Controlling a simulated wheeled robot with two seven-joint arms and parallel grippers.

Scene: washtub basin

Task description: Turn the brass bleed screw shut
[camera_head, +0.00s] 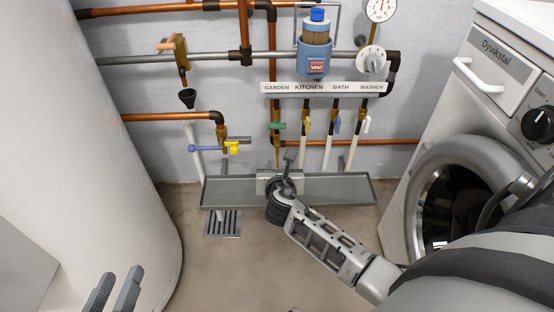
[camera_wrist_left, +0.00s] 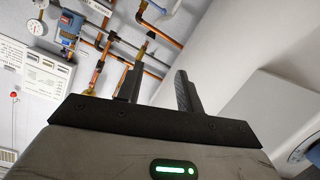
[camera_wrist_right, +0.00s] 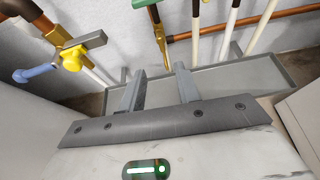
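A brass bleed screw cannot be told apart with certainty. The brass fittings of the GARDEN line (camera_head: 276,138), with a green lever (camera_head: 277,126), stand above the grey trough. The green lever also shows in the right wrist view (camera_wrist_right: 145,3). My right gripper (camera_head: 287,168) is in front of the trough, below the GARDEN line. In the right wrist view its fingers (camera_wrist_right: 160,82) are apart with nothing between them, pointing towards the lower fittings. My left gripper (camera_head: 114,288) is low at the left, far from the pipes. In the left wrist view its fingers (camera_wrist_left: 158,88) are apart and empty.
The grey trough (camera_head: 340,188) runs along the wall above a floor drain (camera_head: 222,224). A yellow valve (camera_head: 232,147) with a blue handle is at left. A blue filter housing (camera_head: 314,55) hangs above. A white tank (camera_head: 110,130) and a washing machine (camera_head: 440,200) bound the sides.

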